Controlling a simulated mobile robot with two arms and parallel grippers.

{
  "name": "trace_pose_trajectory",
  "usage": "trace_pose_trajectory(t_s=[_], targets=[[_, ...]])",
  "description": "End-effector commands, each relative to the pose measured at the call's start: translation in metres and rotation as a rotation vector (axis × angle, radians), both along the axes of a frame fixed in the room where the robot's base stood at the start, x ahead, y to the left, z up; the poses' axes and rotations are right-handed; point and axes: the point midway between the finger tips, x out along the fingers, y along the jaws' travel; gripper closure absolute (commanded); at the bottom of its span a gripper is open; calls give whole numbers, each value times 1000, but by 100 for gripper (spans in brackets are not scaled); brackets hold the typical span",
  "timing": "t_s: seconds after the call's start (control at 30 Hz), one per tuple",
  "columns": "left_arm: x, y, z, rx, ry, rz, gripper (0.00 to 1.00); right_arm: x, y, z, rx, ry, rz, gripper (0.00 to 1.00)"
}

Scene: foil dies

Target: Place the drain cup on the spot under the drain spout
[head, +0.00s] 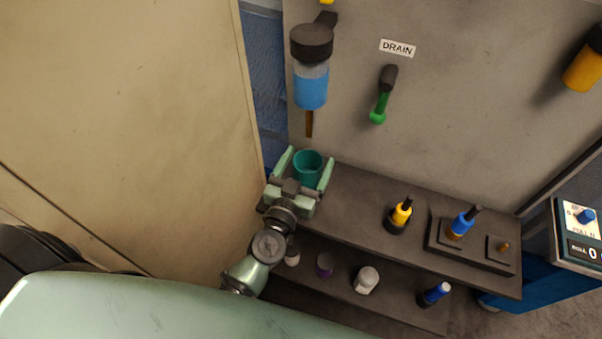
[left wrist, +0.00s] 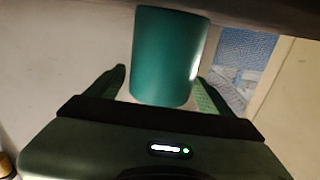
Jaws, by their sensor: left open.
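The teal drain cup (head: 307,168) stands upright near the left end of the upper dark shelf. A brown spout (head: 309,124) hangs from the clear container with blue liquid (head: 311,88), and the cup is below it in the head view. My left gripper (head: 310,160) is open, with one finger on each side of the cup. The left wrist view shows the cup (left wrist: 168,58) between the open fingers (left wrist: 163,88), with a gap on the left side. The spot beneath the cup is hidden. My right gripper is not in view.
A green-tipped lever (head: 383,97) sits under the DRAIN label (head: 397,48). On the upper shelf (head: 357,200), a yellow-topped piece (head: 402,212) and a blue one (head: 463,222) stand to the right. Several small items, including a white one (head: 367,280), stand on the lower shelf.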

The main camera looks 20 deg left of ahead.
Motion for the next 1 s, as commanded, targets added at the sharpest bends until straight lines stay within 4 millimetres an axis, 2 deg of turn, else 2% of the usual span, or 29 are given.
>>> trace_pose_trajectory(t_s=[0.4, 0.53, 0.7, 1.0], targets=[[-83, 3, -4, 2, 5, -1, 18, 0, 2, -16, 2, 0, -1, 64], [-104, 3, -3, 1, 4, -1, 18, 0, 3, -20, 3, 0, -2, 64], [-117, 4, -1, 0, 1, 0, 18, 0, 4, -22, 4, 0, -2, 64], [-119, 4, 0, -1, 1, 0, 18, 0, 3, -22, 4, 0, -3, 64]])
